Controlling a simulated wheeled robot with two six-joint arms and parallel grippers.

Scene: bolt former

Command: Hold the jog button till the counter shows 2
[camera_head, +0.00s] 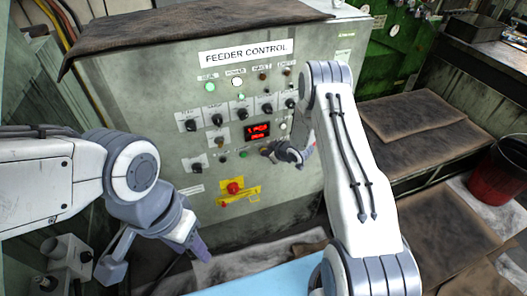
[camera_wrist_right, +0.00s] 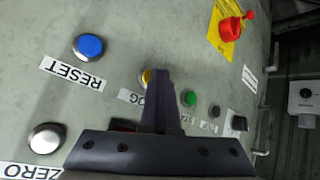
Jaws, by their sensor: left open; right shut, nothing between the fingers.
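The grey panel marked FEEDER CONTROL (camera_head: 245,53) faces me. The counter (camera_head: 257,131) is a dark display with red characters in two rows, too small to read surely. In the right wrist view a yellow button (camera_wrist_right: 146,76) stands by a label whose visible part reads "OG". The shut, empty fingers of my right gripper (camera_wrist_right: 160,76) cover most of this button and part of its label. I cannot tell whether the fingertips touch it. My right gripper also shows at the panel in the head view (camera_head: 267,151). My left gripper (camera_head: 155,262) is open and empty, low before the panel.
A blue RESET button (camera_wrist_right: 89,46), a white ZERO button (camera_wrist_right: 46,138) and a green button (camera_wrist_right: 188,98) surround the yellow one. A red emergency stop (camera_head: 234,187) on a yellow plate sits lower on the panel. A red bucket (camera_head: 497,172) stands far right.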

